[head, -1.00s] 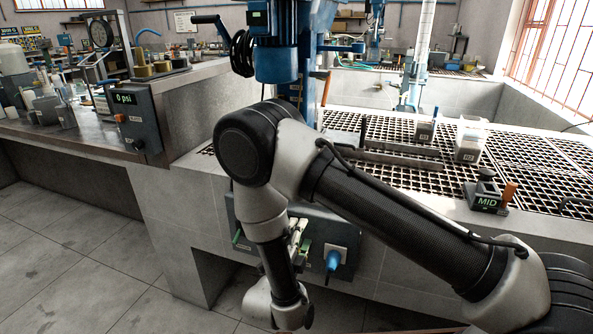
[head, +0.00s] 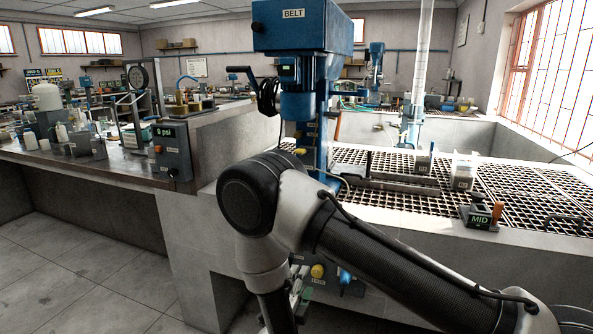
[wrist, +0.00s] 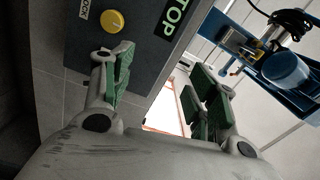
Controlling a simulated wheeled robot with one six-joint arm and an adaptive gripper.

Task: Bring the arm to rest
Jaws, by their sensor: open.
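My arm (head: 365,245) crosses the lower right of the head view, bent at a dark elbow joint, with its forearm running down out of the frame. My gripper (wrist: 160,68) shows in the wrist view with its two green-padded fingers spread wide and nothing between them. Its left finger is close in the picture to a dark control panel with a yellow knob (wrist: 113,22) and a STOP label (wrist: 171,17). I cannot tell whether the finger touches the panel. In the head view the arm hides most of that area.
The blue machine marked BELT (head: 293,24) stands just behind my elbow. A gauge box (head: 172,152) sits on the left counter's edge. Floor at the left is clear.

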